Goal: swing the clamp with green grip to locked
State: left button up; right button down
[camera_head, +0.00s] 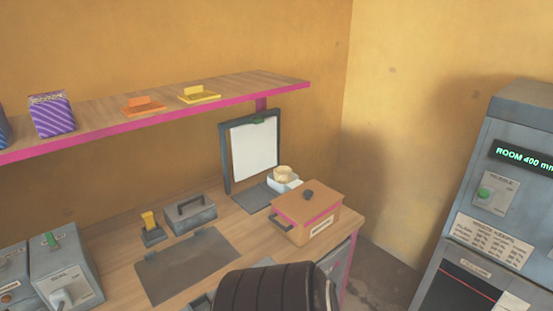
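I cannot tell for sure which thing is the clamp with the green grip. A green clip (258,121) sits at the top of an upright dark frame holding a white sheet (255,150). Neither my left nor my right gripper shows in this view.
The wooden desk (125,279) holds a grey mat (187,264), a grey handled box (190,212) and an orange lidded box (305,212). A pink-edged shelf (235,88) hangs above. Floor (378,268) shows between desk and machine.

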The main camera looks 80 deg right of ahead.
aim_at(256, 120)
jog(key=z, duration=2.6)
